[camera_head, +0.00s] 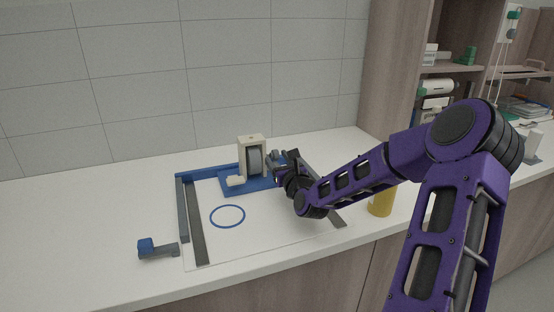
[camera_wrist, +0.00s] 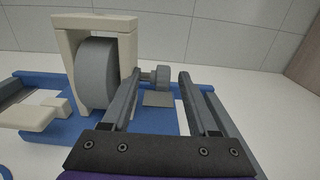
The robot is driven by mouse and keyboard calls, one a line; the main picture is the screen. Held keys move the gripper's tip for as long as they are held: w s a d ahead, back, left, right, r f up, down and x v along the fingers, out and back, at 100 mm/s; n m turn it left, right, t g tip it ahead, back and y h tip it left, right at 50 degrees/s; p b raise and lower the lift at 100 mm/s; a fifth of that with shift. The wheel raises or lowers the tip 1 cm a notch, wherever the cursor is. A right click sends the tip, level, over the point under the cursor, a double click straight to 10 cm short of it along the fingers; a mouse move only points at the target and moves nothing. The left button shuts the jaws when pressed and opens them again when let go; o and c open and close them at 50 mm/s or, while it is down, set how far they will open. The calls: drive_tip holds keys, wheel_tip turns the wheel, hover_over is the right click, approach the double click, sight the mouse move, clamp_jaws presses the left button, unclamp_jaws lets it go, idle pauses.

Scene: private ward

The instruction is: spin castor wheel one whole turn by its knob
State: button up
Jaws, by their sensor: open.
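The grey castor wheel (camera_wrist: 97,75) stands upright in a cream fork frame (camera_wrist: 68,65) on a blue base; the wheel (camera_head: 255,160) and frame (camera_head: 242,148) also show in the head view. A grey knob (camera_wrist: 162,79) sticks out on a short shaft to the right of the wheel. My gripper (camera_wrist: 160,74) is open, one finger either side of the knob in the wrist view. I cannot tell whether the fingertips reach it or stop just short. In the head view my gripper (camera_head: 277,163) is right beside the wheel and partly hides the knob.
A cream lever (camera_head: 236,181) projects at the front of the blue base (camera_head: 228,189). A blue ring (camera_head: 228,216), grey bars (camera_head: 195,225) and a blue-grey clamp-like piece (camera_head: 156,248) lie to the left. A yellow cylinder (camera_head: 380,203) stands near my arm. The tiled wall is behind.

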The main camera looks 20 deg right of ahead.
clamp_jaws()
drive_tip(key=shift+r+p, duration=0.2)
drive_tip(key=shift+p, duration=0.3)
drive_tip(key=r+g+p, duration=0.1)
drive_tip(key=p, duration=0.2)
drive_tip(key=shift+g+p, duration=0.3)
drive_tip(key=g+p, duration=0.2)
drive_tip(key=p, duration=0.2)
drive_tip(key=shift+w+r, duration=0.2)
drive_tip(key=g+p, duration=0.1)
drive_tip(key=g, duration=0.2)
drive_tip(key=shift+w+a+f, duration=0.1)
drive_tip(key=shift+w, duration=0.05)
drive_tip(key=shift+w+a+g, duration=0.1)
drive_tip(key=shift+w+g, duration=0.05)
drive_tip(key=shift+g, duration=0.7)
drive_tip(key=shift+w+g, duration=0.15)
drive_tip(key=shift+g, duration=0.7)
drive_tip(key=shift+w+d+r+g+p, duration=0.15)
drive_tip(key=shift+w+g, duration=0.1)
drive_tip(key=shift+g, duration=0.95)
drive_tip(key=shift+w+d+r+g+p, duration=0.1)
drive_tip(key=shift+w+g+p, duration=0.1)
drive_tip(key=shift+g, duration=1)
drive_tip(key=shift+w+f+g, duration=0.1)
drive_tip(key=shift+w+g, duration=0.05)
drive_tip(key=shift+g, duration=0.6)
drive_tip(key=shift+w+f+g, duration=0.1)
drive_tip(key=shift+g, duration=0.65)
